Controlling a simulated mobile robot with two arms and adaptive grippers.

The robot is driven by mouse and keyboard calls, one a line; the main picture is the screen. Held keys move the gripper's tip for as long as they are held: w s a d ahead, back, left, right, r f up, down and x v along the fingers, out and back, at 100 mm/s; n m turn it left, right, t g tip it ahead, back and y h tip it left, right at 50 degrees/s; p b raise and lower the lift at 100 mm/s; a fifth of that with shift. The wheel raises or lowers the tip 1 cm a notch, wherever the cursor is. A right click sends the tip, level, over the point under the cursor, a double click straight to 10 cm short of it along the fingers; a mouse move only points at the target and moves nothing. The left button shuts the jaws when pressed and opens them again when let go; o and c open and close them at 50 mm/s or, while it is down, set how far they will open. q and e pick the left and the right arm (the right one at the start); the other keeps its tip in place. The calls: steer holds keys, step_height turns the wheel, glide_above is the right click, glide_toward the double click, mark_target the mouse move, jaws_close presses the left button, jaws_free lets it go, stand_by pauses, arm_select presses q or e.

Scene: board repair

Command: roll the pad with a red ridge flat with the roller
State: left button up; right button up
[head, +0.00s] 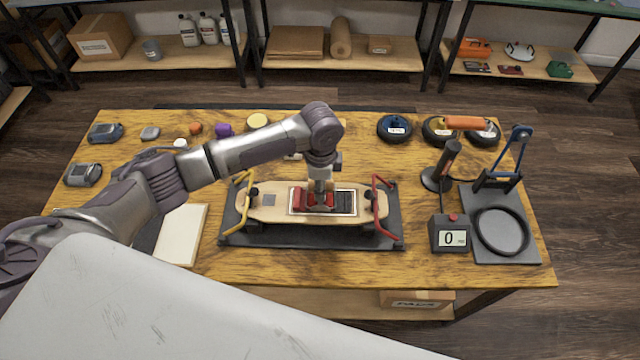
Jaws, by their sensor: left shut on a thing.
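The wooden board (378,204) lies across a dark mat (300,236), between a yellow clamp bar and a red clamp bar. A white-edged panel in its middle shows a red part (299,201) at left and a dark ribbed part (346,202) at right. My left gripper (320,198) points down over the red part, shut on a small tool, apparently the roller, mostly hidden by the fingers. I cannot tell whether it touches the pad or how high the red ridge stands. My right gripper is not in view.
A scale box (451,234) reading 0, a black ring (502,231) on a plate and a black tool on a stand (447,165) are at right. Suction cups (394,128) stand at the back right, small items at the back left.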

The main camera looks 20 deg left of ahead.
arm_select(q)
steer(key=shift+w+d, duration=0.2)
steer(key=shift+d, duration=0.45)
steer(key=shift+w+d, duration=0.15)
steer(key=shift+d, duration=0.5)
steer(key=shift+w+d+f, duration=0.1)
steer(key=shift+w+d, duration=0.1)
steer(key=shift+d, duration=0.65)
steer(key=shift+w+d, duration=0.2)
steer(key=shift+d, duration=0.65)
steer(key=shift+s+a+p, duration=0.2)
steer(key=shift+a+p, duration=0.45)
steer(key=shift+p, duration=0.1)
steer(key=shift+s+a+p, duration=0.2)
steer(key=shift+a+p, duration=0.45)
steer(key=shift+p, duration=0.05)
steer(key=shift+a, duration=0.35)
